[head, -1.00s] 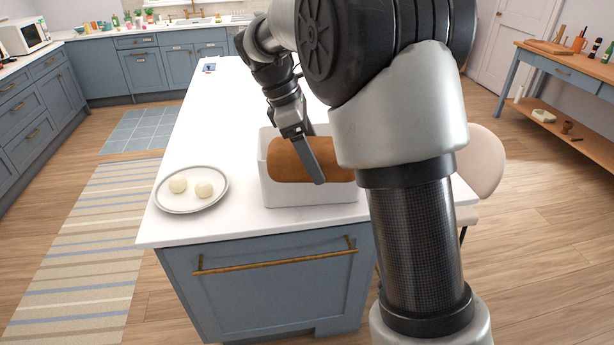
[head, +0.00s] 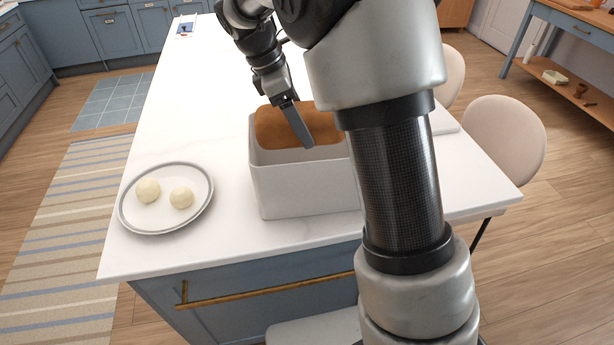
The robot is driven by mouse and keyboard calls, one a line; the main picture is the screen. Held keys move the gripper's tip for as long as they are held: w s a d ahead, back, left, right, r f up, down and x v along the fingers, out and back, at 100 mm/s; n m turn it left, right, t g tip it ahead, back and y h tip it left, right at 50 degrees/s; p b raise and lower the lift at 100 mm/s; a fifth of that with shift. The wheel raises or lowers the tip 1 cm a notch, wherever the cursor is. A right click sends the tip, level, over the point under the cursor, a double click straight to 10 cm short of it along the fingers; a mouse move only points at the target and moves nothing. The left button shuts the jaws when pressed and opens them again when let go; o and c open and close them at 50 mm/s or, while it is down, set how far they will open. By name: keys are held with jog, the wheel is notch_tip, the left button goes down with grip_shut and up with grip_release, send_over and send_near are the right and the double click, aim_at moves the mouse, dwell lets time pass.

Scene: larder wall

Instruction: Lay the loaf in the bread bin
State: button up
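The brown loaf (head: 270,128) shows at the mouth of the white, open-topped bread bin (head: 300,190), towards its far side. Its right end is hidden behind my arm. I cannot tell whether it rests on the bin's floor or hangs above it. Part of the bin's pale inside shows in front of the loaf. My gripper (head: 297,122) points down over the loaf, with one dark finger across its near side. The other finger is hidden behind the loaf. The gripper appears shut on the loaf.
A grey-rimmed plate (head: 128,220) with two pale round pieces stands left of the bin on the white island top (head: 190,95). A pale flat piece (head: 443,121) lies right of my arm. A beige chair (head: 505,140) stands at the right.

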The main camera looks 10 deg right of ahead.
aim_at(281, 140)
notch_tip(281, 140, down, 16)
jog(key=shift+r+b, duration=0.15)
jog(key=shift+b, duration=0.35)
jog(key=o, duration=1.4)
jog(key=p+v, duration=0.1)
jog(key=v, duration=1.1)
jog(key=shift+s, duration=0.1)
